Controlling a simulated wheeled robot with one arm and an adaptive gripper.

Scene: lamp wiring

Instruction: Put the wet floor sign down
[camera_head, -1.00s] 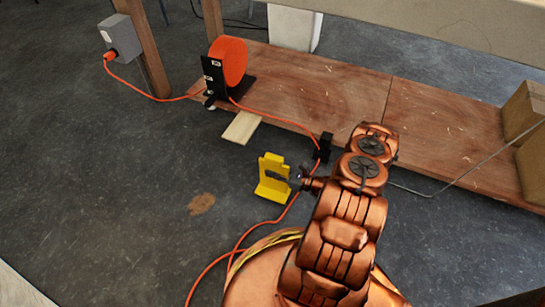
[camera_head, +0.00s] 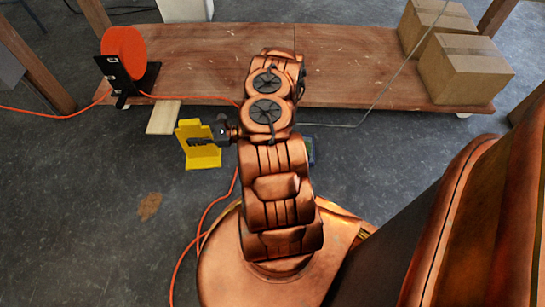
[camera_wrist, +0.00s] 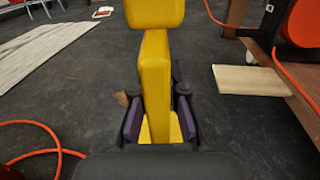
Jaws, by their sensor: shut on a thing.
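The yellow wet floor sign (camera_head: 199,146) is left of my arm in the head view, close to the floor. I cannot tell whether its base touches the floor. My gripper (camera_head: 217,136) is shut on the sign. In the wrist view the sign (camera_wrist: 156,75) stands between the two dark fingers of my gripper (camera_wrist: 157,118), with a wide top at the upper edge of the picture. The lower part of the sign is partly hidden by the fingers and the gripper body.
A low wooden shelf (camera_head: 208,60) runs along the back, with an orange cable reel (camera_head: 125,52) and cardboard boxes (camera_head: 463,69). A wood plank (camera_head: 163,118) lies near the sign. An orange cord (camera_head: 186,250) crosses the floor. A brown stain (camera_head: 149,206) marks clear floor at left.

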